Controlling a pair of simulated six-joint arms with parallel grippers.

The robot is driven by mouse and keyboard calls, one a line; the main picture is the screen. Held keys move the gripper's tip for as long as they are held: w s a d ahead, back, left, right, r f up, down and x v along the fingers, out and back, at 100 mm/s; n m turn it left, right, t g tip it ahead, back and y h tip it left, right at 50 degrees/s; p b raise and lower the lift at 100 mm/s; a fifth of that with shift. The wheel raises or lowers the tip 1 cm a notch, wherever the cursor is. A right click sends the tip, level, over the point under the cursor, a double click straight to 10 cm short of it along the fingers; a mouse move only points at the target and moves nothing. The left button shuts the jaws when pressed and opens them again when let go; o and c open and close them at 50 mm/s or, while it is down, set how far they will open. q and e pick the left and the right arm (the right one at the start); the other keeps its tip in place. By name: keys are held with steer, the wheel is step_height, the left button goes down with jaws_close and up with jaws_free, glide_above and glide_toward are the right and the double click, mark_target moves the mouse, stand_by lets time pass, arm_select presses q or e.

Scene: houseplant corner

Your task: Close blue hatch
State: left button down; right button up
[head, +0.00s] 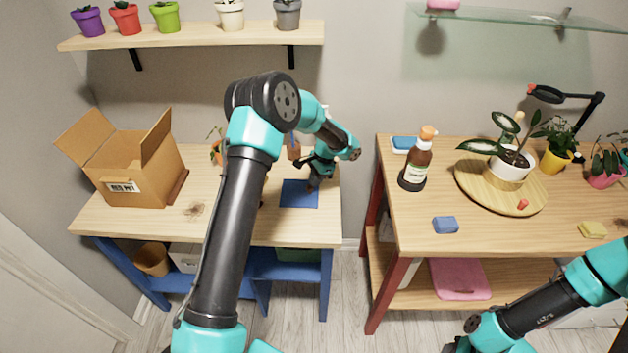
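A flat blue square panel (298,195), which looks like the blue hatch, lies on the top of the left table. I cannot tell whether it is raised at any edge. My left gripper (313,184) points down at the panel's upper right part, close above or touching it. Its fingers are small and dark, and I cannot tell whether they are open or shut. My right arm enters at the bottom right, and its gripper is out of the picture.
An open cardboard box (140,175) stands on the left table (120,222). My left arm hides the table's middle. A gap separates it from the right table (400,232), which holds a brown bottle (417,165), a blue sponge (445,225) and a round wooden tray (470,190) with a potted plant.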

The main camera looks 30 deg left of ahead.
arm_select(q)
steer(key=w+d, duration=0.1)
steer(key=w+d+r, duration=0.1)
steer(key=w, duration=0.1)
steer(key=shift+d, duration=0.15)
steer(key=v, duration=0.9)
steer(key=shift+r, duration=0.3)
steer(key=shift+s, duration=0.1)
steer(key=s+d+f+m+y, duration=0.3)
steer(key=d+m+y, duration=0.2)
steer(key=d+m, duration=0.2)
steer(key=shift+s+t+y, duration=0.25)
steer(key=shift+t+y, duration=0.05)
steer(key=shift+t, duration=0.1)
steer(key=shift+a+f, duration=0.1)
steer(key=shift+f, duration=0.1)
steer(key=x, duration=1)
